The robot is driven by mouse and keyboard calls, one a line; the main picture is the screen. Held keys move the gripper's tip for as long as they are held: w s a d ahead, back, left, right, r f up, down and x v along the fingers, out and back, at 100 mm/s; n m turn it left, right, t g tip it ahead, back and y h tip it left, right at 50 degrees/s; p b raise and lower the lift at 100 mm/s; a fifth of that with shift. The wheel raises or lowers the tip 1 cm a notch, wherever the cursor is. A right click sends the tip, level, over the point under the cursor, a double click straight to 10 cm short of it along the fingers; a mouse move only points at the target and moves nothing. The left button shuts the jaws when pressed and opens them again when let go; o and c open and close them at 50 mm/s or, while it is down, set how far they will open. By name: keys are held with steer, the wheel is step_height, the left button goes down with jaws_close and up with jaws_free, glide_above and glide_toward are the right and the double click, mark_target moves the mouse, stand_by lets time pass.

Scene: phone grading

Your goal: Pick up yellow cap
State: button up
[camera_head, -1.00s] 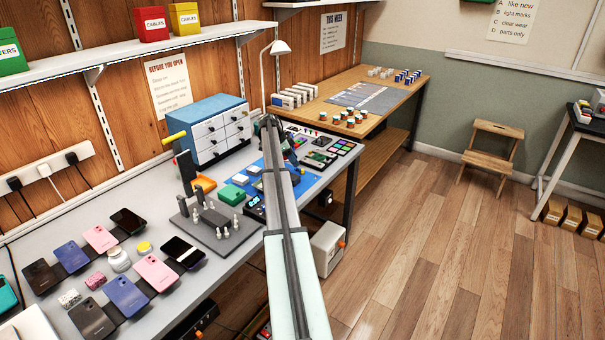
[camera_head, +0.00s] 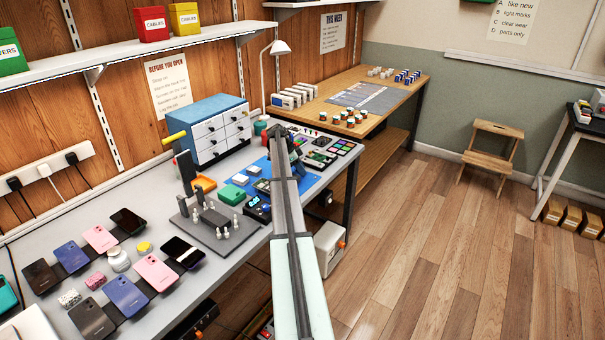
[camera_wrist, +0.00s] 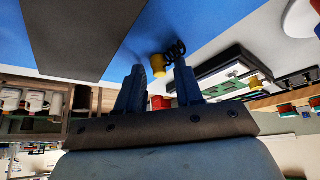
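A small round yellow cap (camera_head: 144,246) lies on the grey bench among the phones, beside a white jar (camera_head: 118,259). My gripper (camera_wrist: 159,65) is open, its two blue fingers apart, as the wrist view shows. A yellow piece (camera_wrist: 158,72) with a black coiled cord shows between and beyond the fingertips, over the blue mat; I cannot tell whether it touches them. In the head view my gripper is mostly hidden behind my arm, over the far right of the bench, well away from the cap by the phones.
Several phones (camera_head: 128,296) lie around the cap. A dark stand with upright posts (camera_head: 217,229) is right of it. A green box (camera_head: 232,194) and a blue mat (camera_head: 262,178) lie towards my arm.

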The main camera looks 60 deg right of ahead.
jaws_close()
step_height(320, 180, up, 9)
steer(key=s, duration=0.7)
steer(key=shift+w+d+f, duration=0.15)
steer(key=shift+f, duration=1.8)
steer(key=shift+w+d+f, duration=0.1)
steer(key=shift+d+f, duration=0.05)
steer(key=shift+f, duration=1.8)
